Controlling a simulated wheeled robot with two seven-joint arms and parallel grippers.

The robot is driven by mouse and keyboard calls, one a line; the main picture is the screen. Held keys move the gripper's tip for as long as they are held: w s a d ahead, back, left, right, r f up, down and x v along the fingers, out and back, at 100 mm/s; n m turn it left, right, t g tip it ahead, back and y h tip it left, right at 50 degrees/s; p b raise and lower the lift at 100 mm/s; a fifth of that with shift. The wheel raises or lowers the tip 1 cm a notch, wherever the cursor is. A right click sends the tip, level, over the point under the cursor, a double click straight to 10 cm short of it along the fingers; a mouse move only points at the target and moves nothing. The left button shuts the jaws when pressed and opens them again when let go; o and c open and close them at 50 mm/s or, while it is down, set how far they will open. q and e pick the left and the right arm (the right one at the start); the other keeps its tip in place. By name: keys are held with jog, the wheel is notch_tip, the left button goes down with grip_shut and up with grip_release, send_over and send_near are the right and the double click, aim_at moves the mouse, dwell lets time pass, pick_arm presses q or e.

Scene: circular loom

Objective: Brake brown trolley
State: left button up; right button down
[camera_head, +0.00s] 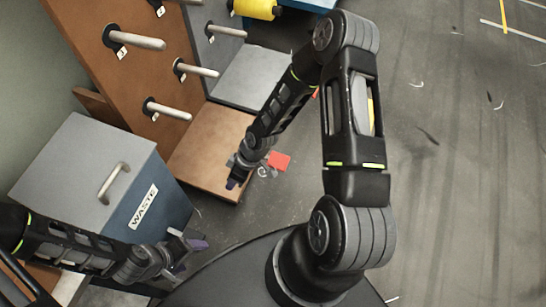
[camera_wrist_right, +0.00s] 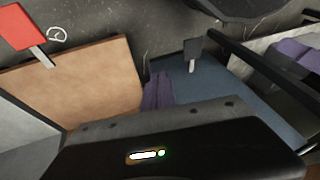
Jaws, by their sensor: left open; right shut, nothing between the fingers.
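The brown trolley has an upright brown panel (camera_head: 75,30) with pegs and a flat brown base (camera_head: 205,150), which also shows in the right wrist view (camera_wrist_right: 85,85). A red pedal (camera_head: 279,161) sticks out from the base's right edge; in the right wrist view the pedal (camera_wrist_right: 20,28) is at the upper left. My right gripper (camera_head: 234,182) is shut and empty, over the base's near corner, left of and apart from the pedal. Its purple fingers (camera_wrist_right: 158,92) show together in the wrist view. My left gripper (camera_head: 193,243) is open and empty, beside the waste bin.
The blue waste bin (camera_head: 165,205) with a grey lid and handle stands left of my right gripper, close to my left arm. A grey trolley (camera_head: 250,75) with a yellow roll (camera_head: 257,9) stands behind the brown one. The floor (camera_head: 450,170) at the right is clear.

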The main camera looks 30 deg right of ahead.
jog(key=w+d+f+n+h+b, duration=0.1)
jog(key=w+d+f+n+b, duration=0.15)
jog(key=d+n, duration=0.3)
jog(key=w+d+f+n+h+b, duration=0.1)
jog(key=w+d+n, duration=0.3)
jog(key=d, duration=0.2)
jog(key=n+g+h, duration=0.1)
jog(key=n+h, duration=0.2)
jog(key=n, duration=0.5)
send_over(279, 160)
jog(key=shift+w+b, duration=0.1)
jog(key=shift+b, duration=0.3)
notch_tip(279, 160, down, 14)
jog(key=b, duration=0.3)
jog(key=shift+b, duration=0.3)
